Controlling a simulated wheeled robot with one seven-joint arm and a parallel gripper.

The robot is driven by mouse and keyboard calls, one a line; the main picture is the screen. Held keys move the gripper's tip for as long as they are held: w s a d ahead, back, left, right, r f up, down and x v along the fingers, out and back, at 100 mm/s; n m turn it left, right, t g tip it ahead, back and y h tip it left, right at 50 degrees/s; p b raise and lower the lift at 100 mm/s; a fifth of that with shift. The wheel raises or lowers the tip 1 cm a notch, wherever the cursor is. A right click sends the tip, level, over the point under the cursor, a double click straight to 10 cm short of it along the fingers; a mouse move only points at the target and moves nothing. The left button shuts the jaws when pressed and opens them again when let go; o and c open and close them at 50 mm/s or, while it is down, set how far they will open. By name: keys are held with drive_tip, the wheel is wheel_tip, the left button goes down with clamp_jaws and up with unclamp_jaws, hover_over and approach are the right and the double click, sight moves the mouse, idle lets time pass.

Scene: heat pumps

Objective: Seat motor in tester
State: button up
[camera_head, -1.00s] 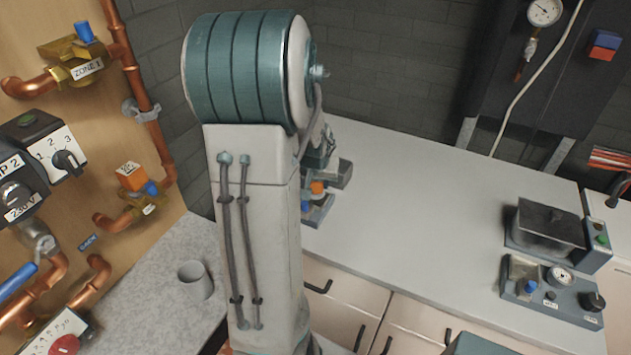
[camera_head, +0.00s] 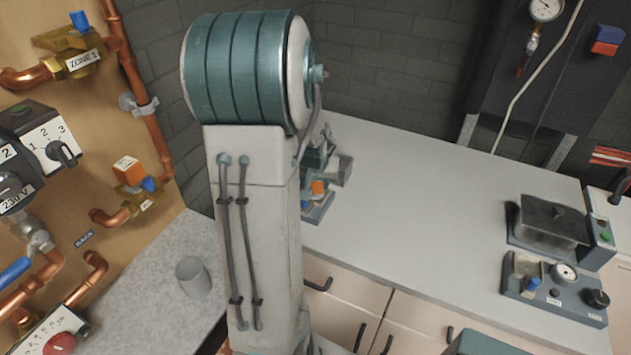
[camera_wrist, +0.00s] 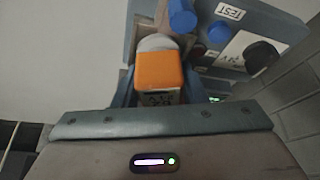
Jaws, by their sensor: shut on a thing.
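An orange motor (camera_wrist: 160,70) with a pale rounded end sits between the fingers of my gripper (camera_wrist: 158,92) in the wrist view. The gripper is shut on it. The blue-grey tester (camera_wrist: 215,65) lies right beyond the motor, with a TEST label, blue parts and a dark round knob on a white plate. The motor overlaps the tester's edge in this view; I cannot tell whether it is seated or just above. In the head view the tester (camera_head: 318,212) stands on the worktop, partly behind my arm, with the orange motor (camera_head: 318,187) small over it.
A pale worktop (camera_head: 430,215) is mostly clear. Another bench device (camera_head: 555,285) with a gauge and a dark lidded box (camera_head: 552,222) stand at its right.

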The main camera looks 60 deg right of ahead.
drive_tip(key=o, duration=1.2)
drive_tip(key=shift+c, duration=0.2)
drive_tip(key=v, duration=1.3)
drive_tip(key=shift+a+r, duration=0.2)
drive_tip(key=shift+r, duration=0.15)
drive_tip(key=w+a+n+t+y, duration=0.1)
drive_tip(key=w+a+n, duration=0.2)
drive_tip(key=w+a, duration=0.6)
drive_tip(key=a+n+y, duration=0.1)
drive_tip(key=a+n, duration=0.4)
drive_tip(key=a, duration=0.9)
drive_tip(key=s+a+n+y, duration=0.1)
drive_tip(key=a+n, duration=0.4)
drive_tip(key=a, duration=1)
drive_tip(key=shift+s+f+n+y, duration=0.15)
drive_tip(key=shift+f+n+y, duration=0.2)
drive_tip(key=shift+y, duration=0.25)
